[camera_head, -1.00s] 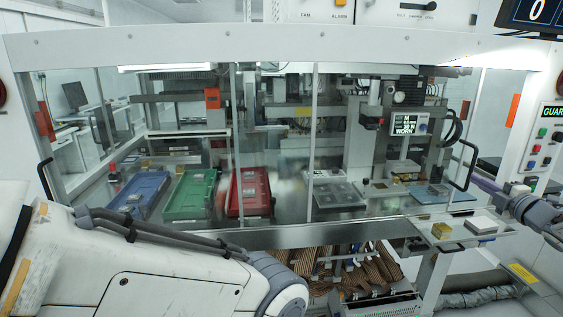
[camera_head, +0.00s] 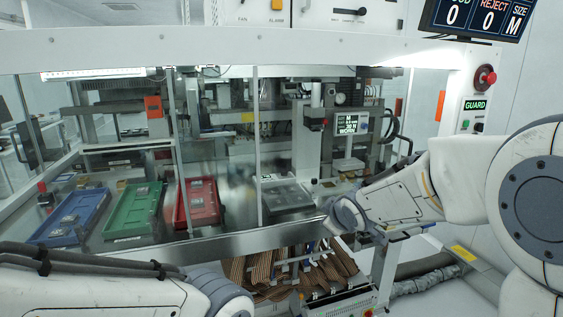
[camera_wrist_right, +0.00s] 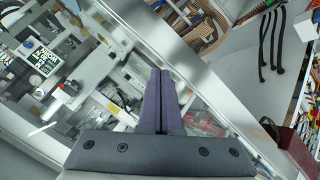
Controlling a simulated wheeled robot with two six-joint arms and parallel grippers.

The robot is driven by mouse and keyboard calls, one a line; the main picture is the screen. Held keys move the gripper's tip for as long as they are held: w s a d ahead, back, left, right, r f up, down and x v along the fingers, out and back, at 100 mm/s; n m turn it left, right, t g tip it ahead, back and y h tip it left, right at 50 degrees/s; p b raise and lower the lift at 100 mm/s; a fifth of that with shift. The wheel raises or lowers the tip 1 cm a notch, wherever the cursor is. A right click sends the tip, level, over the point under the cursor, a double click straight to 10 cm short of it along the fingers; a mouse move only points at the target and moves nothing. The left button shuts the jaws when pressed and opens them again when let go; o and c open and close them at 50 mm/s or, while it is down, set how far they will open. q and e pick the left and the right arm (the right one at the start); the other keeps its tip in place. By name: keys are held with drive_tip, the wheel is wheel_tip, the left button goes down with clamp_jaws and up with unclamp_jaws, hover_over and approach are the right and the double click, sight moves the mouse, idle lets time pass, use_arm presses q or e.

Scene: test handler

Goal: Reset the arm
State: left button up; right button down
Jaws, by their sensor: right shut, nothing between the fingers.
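My right arm reaches in from the right in the head view, in front of the machine's glass guard. Its gripper is hidden or too small to make out there. In the right wrist view the right gripper (camera_wrist_right: 160,100) is shut, its two purple-grey fingers side by side with nothing between them. The fingers lie over the view of the glass front and the metal rail (camera_wrist_right: 180,60). My left arm crosses the lower left of the head view. Its gripper is outside the picture.
Behind the glass lie a blue tray (camera_head: 45,238), a green tray (camera_head: 118,228) and a red tray (camera_head: 181,212). A small screen (camera_head: 350,124) stands further right. Below the front ledge is a bin of brown strips (camera_head: 300,270). A red stop button (camera_head: 490,77) sits on the right post.

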drive_tip(key=s+a+f+m+g, duration=0.1)
drive_tip(key=s+a+f+g, duration=0.1)
drive_tip(key=s, duration=0.9)
drive_tip(key=s+a+f+m+g, duration=0.1)
drive_tip(key=s+f+g, duration=0.3)
drive_tip(key=s, duration=0.6)
drive_tip(key=s+a+f+g, duration=0.3)
drive_tip(key=s, duration=0.8)
drive_tip(key=shift+s+a+f+m+b, duration=0.15)
drive_tip(key=shift+s+a+m+b, duration=0.2)
drive_tip(key=shift+m+b, duration=0.05)
drive_tip(key=c, duration=1.2)
unclamp_jaws()
drive_tip(key=s, duration=0.2)
drive_tip(key=s+g, duration=0.1)
drive_tip(key=shift+s+d+f, duration=0.1)
drive_tip(key=shift+d+f, duration=0.15)
drive_tip(key=shift+o, duration=0.2)
drive_tip(key=shift+s+d, duration=0.1)
drive_tip(key=shift+s, duration=0.15)
